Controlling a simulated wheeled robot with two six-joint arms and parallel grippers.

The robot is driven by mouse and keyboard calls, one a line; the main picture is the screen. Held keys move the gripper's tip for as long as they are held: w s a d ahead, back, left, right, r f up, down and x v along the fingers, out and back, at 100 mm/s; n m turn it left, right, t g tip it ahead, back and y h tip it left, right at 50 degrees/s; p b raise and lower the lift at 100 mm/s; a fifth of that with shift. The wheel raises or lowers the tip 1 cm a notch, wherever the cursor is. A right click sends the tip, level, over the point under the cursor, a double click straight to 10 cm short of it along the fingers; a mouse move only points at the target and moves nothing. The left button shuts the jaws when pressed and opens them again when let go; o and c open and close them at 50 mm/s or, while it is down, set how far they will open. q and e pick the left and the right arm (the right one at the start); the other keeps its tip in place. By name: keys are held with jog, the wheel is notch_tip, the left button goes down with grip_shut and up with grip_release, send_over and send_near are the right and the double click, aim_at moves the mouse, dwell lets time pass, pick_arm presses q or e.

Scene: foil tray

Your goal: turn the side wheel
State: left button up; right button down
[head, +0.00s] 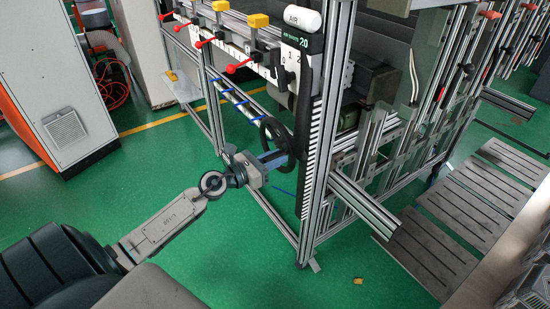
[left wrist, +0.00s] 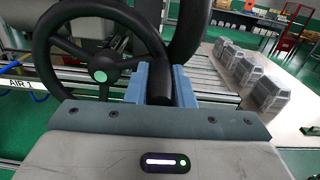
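The side wheel (head: 274,136) is black with spokes and is mounted on the left side of the aluminium frame. In the left wrist view the wheel (left wrist: 62,47) fills the upper left, with a green hub centre. My left gripper (head: 280,158) is at the wheel's lower rim. In the left wrist view its blue fingers (left wrist: 161,88) stand on either side of a dark part of the wheel's rim, with little or no gap. The lower part of the rim is hidden behind the gripper body. My right gripper is not in view.
Frame posts (head: 318,150) stand just right of the wheel. A grey and orange cabinet (head: 62,95) stands at the left. Green floor (head: 190,240) is clear in front.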

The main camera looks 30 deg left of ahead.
pick_arm(q)
grip_shut()
jog(key=shift+r, duration=0.1)
